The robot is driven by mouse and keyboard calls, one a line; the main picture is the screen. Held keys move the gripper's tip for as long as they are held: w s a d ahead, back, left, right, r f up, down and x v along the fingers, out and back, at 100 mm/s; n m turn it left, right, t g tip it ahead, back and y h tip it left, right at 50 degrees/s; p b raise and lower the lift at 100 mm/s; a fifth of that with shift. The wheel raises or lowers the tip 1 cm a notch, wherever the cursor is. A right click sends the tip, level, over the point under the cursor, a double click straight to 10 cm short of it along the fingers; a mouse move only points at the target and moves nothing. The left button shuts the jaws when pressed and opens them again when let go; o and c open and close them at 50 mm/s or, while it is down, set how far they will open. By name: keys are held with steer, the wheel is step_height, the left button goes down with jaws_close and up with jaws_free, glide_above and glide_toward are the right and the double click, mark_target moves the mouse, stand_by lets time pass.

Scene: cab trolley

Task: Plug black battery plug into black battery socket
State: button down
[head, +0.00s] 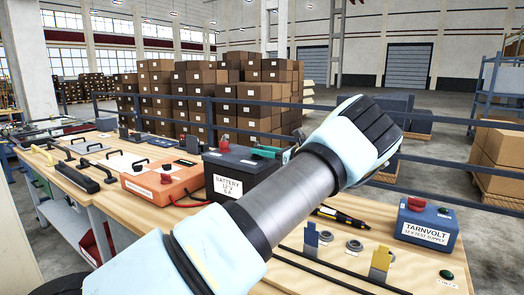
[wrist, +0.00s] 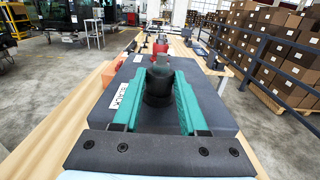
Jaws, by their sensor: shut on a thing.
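The dark battery (head: 232,182) with a white "BATTERY 12 V 5 A" label stands on the wooden bench, left of my arm. Its top (wrist: 205,95) fills the middle of the wrist view. My gripper (head: 280,152) has teal fingers, partly hidden behind my arm in the head view. In the wrist view my gripper (wrist: 160,82) is shut on a round black plug (wrist: 158,90) with a narrower top, over the battery top. The black socket is hidden. I cannot tell whether the plug is seated or just above. A red plug (head: 224,142) stands at the battery's other end.
An orange unit (head: 160,187) stands left of the battery, with a red cable (head: 187,199) beside it. A blue "TARNVOLT" supply box (head: 427,226) sits at the right. Small brackets, rings and a black-yellow tool (head: 340,216) lie between. A railing (head: 440,188) runs behind the bench.

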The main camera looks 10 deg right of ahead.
steer(key=shift+c, duration=1.8)
jaws_free()
